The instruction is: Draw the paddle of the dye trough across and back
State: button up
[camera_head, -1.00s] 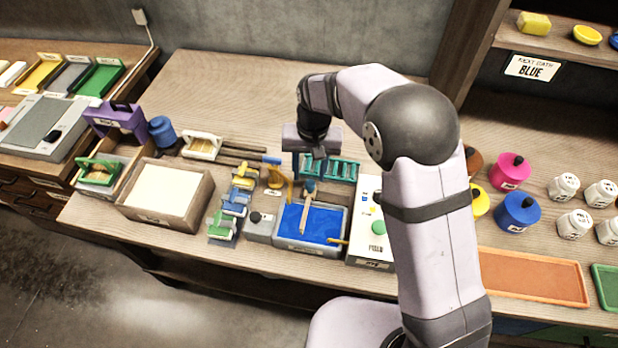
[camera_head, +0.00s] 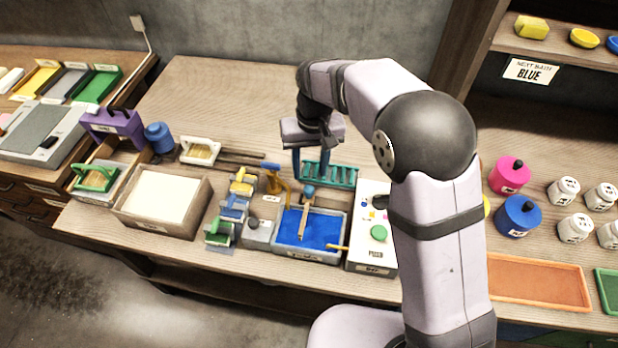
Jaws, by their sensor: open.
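The dye trough (camera_head: 309,255) is a grey tray of blue liquid near the front of the bench. Its paddle (camera_head: 303,222) is a thin tan bar with a blue block at its far end, lying across the blue surface near the middle. My gripper (camera_head: 310,170) points down behind the trough, its two blue fingers apart and nothing visible between them. It hangs in front of or over a teal rack (camera_head: 343,176), apart from the paddle in the picture. The exact height of the fingertips is hard to tell.
A white panel with a green button (camera_head: 378,234) stands right of the trough. A grey box (camera_head: 258,233) and small coloured clamps (camera_head: 233,208) stand on its left. A yellow-orange upright piece (camera_head: 277,181) is close to the fingers.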

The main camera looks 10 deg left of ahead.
aim_at(310, 188)
jog(key=shift+d+n, duration=0.1)
jog(key=shift+n, duration=0.4)
jog(key=shift+f, duration=0.1)
jog(key=shift+f+p, duration=1.25)
jog(key=shift+f, duration=2.3)
grip_shut()
